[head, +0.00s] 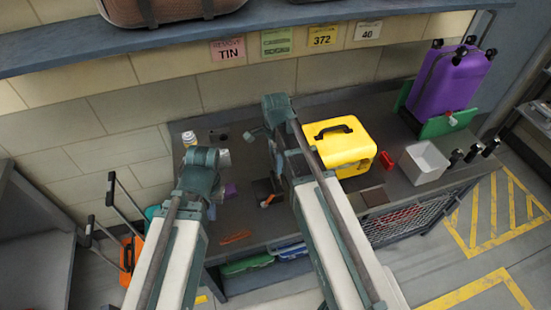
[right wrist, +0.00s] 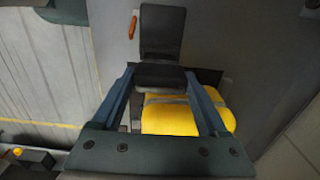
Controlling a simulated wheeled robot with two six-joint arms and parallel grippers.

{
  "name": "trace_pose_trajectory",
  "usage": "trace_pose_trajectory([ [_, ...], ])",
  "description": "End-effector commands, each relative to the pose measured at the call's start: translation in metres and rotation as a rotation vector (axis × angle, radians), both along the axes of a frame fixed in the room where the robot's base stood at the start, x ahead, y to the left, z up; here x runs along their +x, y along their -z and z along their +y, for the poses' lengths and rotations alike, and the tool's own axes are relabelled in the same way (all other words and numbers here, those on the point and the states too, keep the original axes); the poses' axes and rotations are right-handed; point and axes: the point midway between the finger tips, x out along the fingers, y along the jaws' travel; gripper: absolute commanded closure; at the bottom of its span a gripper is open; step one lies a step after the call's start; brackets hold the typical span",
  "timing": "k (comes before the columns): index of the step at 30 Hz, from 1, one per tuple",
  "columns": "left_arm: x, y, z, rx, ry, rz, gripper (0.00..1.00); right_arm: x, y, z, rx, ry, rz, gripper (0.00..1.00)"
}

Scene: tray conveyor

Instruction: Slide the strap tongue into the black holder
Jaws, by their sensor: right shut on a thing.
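My right gripper (right wrist: 160,76) is shut on a black piece (right wrist: 160,78), which spans the gap between its two fingertips in the right wrist view. I cannot tell for sure whether this piece is the strap tongue. A dark, flat-faced block (right wrist: 163,35), which looks like the black holder, lies just beyond it. Whether the two touch is unclear. In the head view a dark block (head: 262,187) stands on the bench, and my right gripper (head: 276,165) is beside it, partly hidden by its arm. My left gripper (head: 215,190) is above the bench's left part; its fingers are mostly hidden.
A yellow case (head: 345,143) stands right of my right arm. A white bin (head: 423,162), a red item (head: 387,160) and a purple suitcase (head: 452,80) are further right. A small purple item (head: 230,190) and an orange strip (head: 235,237) lie near my left gripper.

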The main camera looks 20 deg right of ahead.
Motion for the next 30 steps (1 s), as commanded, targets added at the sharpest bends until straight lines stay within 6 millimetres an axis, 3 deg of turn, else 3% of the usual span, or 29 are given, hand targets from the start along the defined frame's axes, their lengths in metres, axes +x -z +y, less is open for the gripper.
trace_pose_trajectory([
  [5,0.0001,0.0128,0.0,0.0,-0.001,0.0,1.0,0.0,0.0128,0.0,0.0,0.0,0.0,0.82],
  [30,0.0,0.0125,0.0,0.0,-0.001,0.0,1.0,0.0,0.0125,0.0001,0.0,0.0,0.0,0.82],
])
